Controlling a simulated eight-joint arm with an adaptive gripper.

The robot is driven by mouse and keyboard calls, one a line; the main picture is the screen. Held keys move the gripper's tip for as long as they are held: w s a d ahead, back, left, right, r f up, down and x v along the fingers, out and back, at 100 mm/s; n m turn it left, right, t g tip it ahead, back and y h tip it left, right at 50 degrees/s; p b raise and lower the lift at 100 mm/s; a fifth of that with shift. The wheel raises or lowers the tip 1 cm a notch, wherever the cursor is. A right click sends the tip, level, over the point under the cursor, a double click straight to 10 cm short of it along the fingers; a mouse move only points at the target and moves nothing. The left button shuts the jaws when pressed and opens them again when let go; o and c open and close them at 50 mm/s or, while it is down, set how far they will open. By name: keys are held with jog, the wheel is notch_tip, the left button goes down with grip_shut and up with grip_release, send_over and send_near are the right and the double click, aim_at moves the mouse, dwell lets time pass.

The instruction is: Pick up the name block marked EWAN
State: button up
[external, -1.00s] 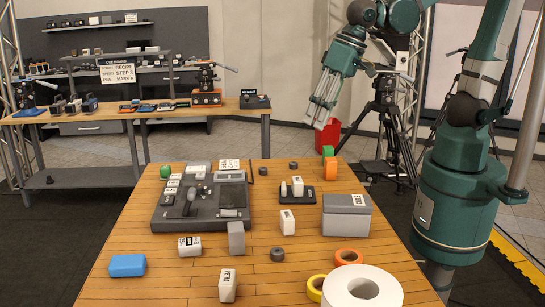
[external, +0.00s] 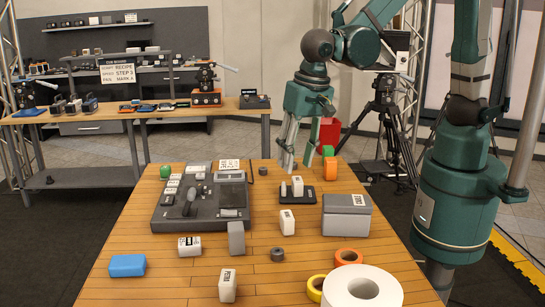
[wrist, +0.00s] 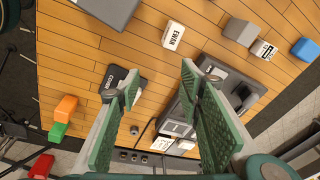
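The white name block marked EWAN (wrist: 173,35) lies near the top middle of the wrist view, its label readable. In the external view it is the white block (external: 287,223) standing on the table between the grey box and the dark console; its label is too small to read there. My gripper (external: 297,166) is over the far part of the table, beyond the block and above it. In the wrist view my gripper (wrist: 160,78) has its two green-padded fingers wide apart with nothing between them.
A grey lidded box (external: 346,226) stands right of the block. A dark tray (external: 310,198) with a white block lies behind it. The large console (external: 170,219) and a grey block (external: 236,238) are to the left. Other white blocks (external: 227,285) (external: 189,246) lie nearer the front.

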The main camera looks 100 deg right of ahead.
aim_at(287, 215)
jog(key=w+a+f+m, duration=0.1)
jog(key=f, duration=0.1)
jog(key=a+f+m, duration=0.1)
jog(key=a+f, duration=0.1)
jog(key=f, duration=0.1)
jog(key=w+a+f+m+g, duration=0.1)
jog(key=f, duration=0.1)
jog(key=shift+w+a+f+h, duration=0.2)
jog(key=shift+w+f+h, duration=0.1)
jog(key=shift+h, duration=0.1)
jog(key=shift+w+a+f+m, duration=0.1)
jog(key=shift+a+f+m, duration=0.15)
jog(key=shift+f+m, duration=0.3)
jog(key=shift+d+f, duration=0.2)
jog(key=shift+f, duration=1.05)
jog(key=shift+f, duration=0.1)
jog(key=shift+w+d+f+p, duration=0.15)
jog(key=shift+f+p, duration=0.1)
jog(key=shift+f, duration=1)
jog(key=shift+s+d+f+p, duration=0.1)
jog(key=shift+f+p, duration=0.1)
jog(key=shift+f, duration=1.05)
jog(key=c, duration=1)
